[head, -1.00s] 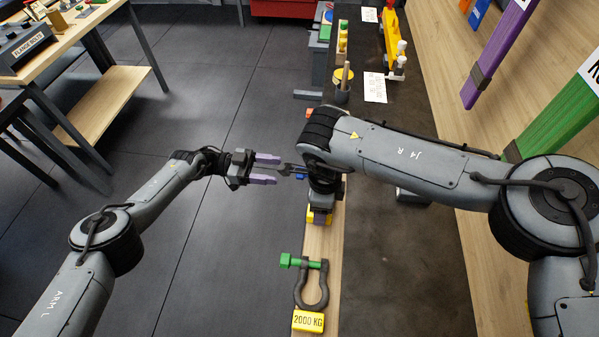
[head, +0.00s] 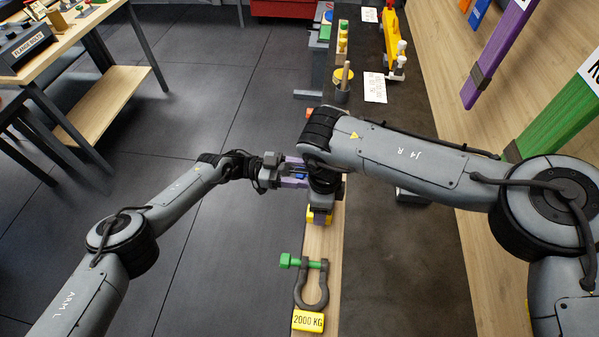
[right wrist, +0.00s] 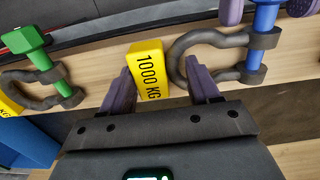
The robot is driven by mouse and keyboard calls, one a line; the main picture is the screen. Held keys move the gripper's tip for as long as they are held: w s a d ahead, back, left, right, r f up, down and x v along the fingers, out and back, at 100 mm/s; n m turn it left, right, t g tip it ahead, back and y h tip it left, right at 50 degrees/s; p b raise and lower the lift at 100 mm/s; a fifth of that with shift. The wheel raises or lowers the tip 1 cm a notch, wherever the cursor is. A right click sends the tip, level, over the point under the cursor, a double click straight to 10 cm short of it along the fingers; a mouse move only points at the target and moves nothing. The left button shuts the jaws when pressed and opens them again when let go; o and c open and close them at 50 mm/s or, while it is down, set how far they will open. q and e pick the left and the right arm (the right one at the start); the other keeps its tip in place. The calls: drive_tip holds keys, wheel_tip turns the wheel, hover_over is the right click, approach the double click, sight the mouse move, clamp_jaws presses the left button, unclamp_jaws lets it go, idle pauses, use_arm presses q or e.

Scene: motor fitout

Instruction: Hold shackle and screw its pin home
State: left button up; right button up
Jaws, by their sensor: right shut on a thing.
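The blue-pin shackle lies with its dark bow (right wrist: 180,52) beside a yellow 1000 KG block (right wrist: 149,72) in the right wrist view. My right gripper (right wrist: 160,80) is shut on the shackle at its bow end by the block; the exact contact is unclear. In the head view my right forearm covers much of this. The blue pin (right wrist: 264,22) passes through the shackle's eyes. My left gripper (head: 295,177) is open, its purple fingers on either side of the blue pin's outer end; its fingertips show at the top of the right wrist view (right wrist: 265,8).
A green-pin shackle (head: 312,287) with a yellow 2000 KG block (head: 308,321) stands on the same wooden strip (head: 322,245). A dark mat (head: 400,260) lies to the right. Farther back are a pot with a stick (head: 343,88) and a yellow hoist-like part (head: 392,40).

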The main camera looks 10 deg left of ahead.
use_arm(q)
drive_tip(key=c, duration=1)
drive_tip(key=shift+m, duration=0.3)
